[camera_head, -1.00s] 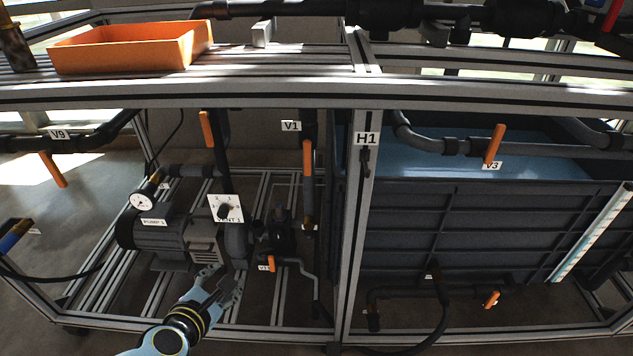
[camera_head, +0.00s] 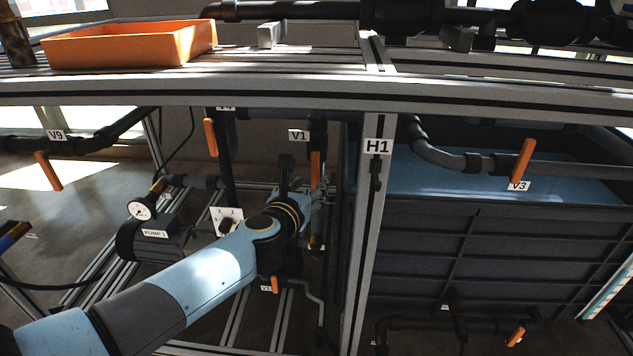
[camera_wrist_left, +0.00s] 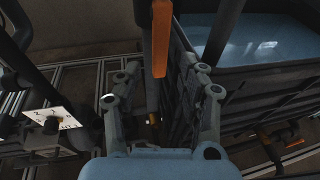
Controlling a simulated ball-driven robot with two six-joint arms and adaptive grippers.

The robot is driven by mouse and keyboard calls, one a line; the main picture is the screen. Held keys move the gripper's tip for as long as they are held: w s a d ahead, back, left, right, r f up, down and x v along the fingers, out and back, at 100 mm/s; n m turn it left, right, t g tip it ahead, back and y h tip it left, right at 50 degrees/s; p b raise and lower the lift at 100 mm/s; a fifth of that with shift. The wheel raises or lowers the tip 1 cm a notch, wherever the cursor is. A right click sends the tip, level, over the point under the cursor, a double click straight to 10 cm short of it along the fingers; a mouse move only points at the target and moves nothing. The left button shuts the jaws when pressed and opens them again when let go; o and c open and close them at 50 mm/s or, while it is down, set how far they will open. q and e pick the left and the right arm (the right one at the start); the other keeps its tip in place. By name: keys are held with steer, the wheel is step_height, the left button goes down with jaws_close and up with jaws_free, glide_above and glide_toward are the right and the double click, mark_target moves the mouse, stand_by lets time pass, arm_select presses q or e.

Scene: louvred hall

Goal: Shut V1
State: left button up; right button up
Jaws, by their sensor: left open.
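The V1 label (camera_head: 299,135) hangs under the bench frame, left of the H1 post. V1's orange lever (camera_head: 315,170) points straight down, along its dark vertical pipe. In the left wrist view the lever (camera_wrist_left: 161,40) comes down from the top middle. My left gripper (camera_head: 316,192) is at the lower part of the lever, partly hidden by my own wrist. In the left wrist view its open fingers (camera_wrist_left: 160,84) stand on either side of the lever's lower end in the picture. I cannot tell whether they touch it. My right gripper is not in view.
The H1 post (camera_head: 362,230) stands close right of V1. Another orange lever (camera_head: 210,137) hangs to the left. The dial plate (camera_head: 227,220), the pump (camera_head: 150,245) and its gauge (camera_head: 141,209) are left and lower. A blue-lined tank (camera_head: 470,240) fills the right.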

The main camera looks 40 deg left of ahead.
mark_target(314, 180)
arm_select(q)
steer(key=shift+b+x, duration=0.5)
steer(key=shift+x, duration=1.75)
steer(key=shift+c, duration=0.2)
jaws_close()
